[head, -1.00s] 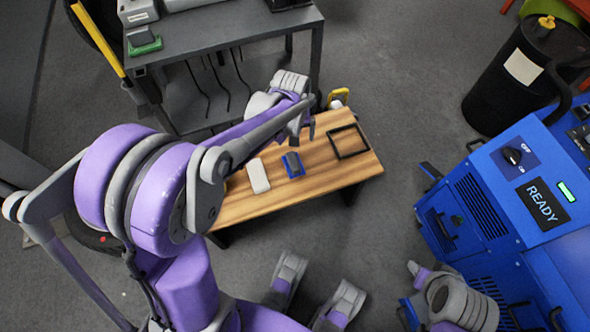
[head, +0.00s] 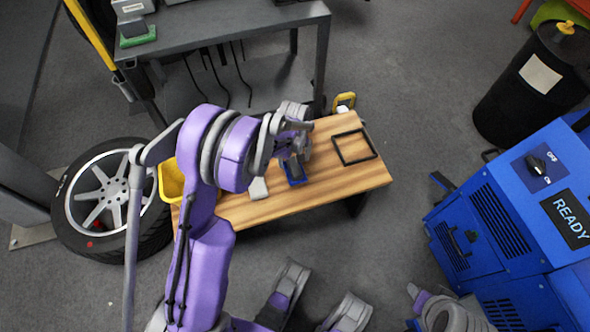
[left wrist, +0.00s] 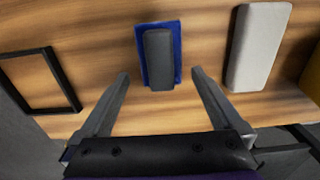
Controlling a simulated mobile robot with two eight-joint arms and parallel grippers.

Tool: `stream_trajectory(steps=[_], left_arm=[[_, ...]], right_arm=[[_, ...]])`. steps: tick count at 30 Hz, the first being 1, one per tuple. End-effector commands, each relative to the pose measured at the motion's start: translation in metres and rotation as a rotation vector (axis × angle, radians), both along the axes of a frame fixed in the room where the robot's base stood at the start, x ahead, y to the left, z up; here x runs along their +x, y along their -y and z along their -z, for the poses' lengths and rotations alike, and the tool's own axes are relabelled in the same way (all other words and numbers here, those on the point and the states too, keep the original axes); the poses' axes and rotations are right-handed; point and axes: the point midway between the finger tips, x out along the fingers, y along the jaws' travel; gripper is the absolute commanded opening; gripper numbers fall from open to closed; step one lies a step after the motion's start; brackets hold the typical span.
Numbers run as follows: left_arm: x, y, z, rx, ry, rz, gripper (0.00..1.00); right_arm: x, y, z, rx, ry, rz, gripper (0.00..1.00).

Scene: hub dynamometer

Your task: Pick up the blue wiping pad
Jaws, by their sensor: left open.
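The blue wiping pad (head: 297,182) lies flat on the wooden bench and has a dark grey block on top. In the left wrist view the pad (left wrist: 177,52) lies just ahead of the fingertips, between their lines. My left gripper (head: 300,152) is over the bench beside the pad and partly covers it in the head view. In the left wrist view the left gripper (left wrist: 160,75) is open and empty, with a finger to each side of the pad's near end.
The wooden bench (head: 335,183) also holds a light grey block (left wrist: 258,48) beside the pad and a black square frame (head: 354,147). A wheel (head: 75,207) and a yellow bin (head: 172,182) are at left. A grey table (head: 230,24) stands behind; a blue machine (head: 505,220) is at right.

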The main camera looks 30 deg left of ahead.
Motion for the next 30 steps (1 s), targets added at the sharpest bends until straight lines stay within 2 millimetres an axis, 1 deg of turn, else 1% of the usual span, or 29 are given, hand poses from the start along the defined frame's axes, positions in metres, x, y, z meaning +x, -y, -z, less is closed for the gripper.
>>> stream_trajectory(steps=[1, 6, 9, 14, 15, 17, 18, 27, 30], left_arm=[[0.000, 0.000, 0.009, 0.000, 0.000, 0.000, 1.00], [-0.002, 0.001, 0.035, 0.000, 0.000, 0.000, 1.00], [-0.002, 0.001, 0.041, 0.000, 0.000, 0.000, 1.00], [-0.002, 0.001, 0.041, 0.001, 0.001, 0.001, 1.00], [-0.002, 0.001, 0.041, 0.000, 0.000, 0.001, 0.96], [-0.002, 0.001, 0.040, 0.000, 0.000, 0.001, 0.86], [-0.002, 0.001, 0.040, 0.000, 0.000, 0.001, 0.78], [-0.002, 0.001, 0.040, 0.000, 0.000, 0.001, 0.25], [-0.002, 0.001, 0.040, 0.000, 0.000, 0.001, 0.25]], right_arm=[[0.001, 0.000, 0.005, 0.000, -0.001, 0.000, 0.47], [0.002, 0.000, 0.014, 0.000, -0.002, 0.000, 0.47], [0.003, 0.000, 0.015, 0.000, -0.002, 0.000, 0.47], [0.002, 0.000, 0.014, 0.000, -0.002, 0.000, 0.47], [0.002, 0.000, 0.014, 0.000, -0.002, 0.000, 0.47], [0.002, 0.000, 0.014, 0.000, -0.002, 0.000, 0.47], [0.002, 0.000, 0.014, 0.000, -0.002, 0.000, 0.47], [0.002, 0.000, 0.014, 0.000, -0.002, 0.000, 0.47], [0.002, 0.000, 0.014, 0.000, -0.002, 0.000, 0.47]])
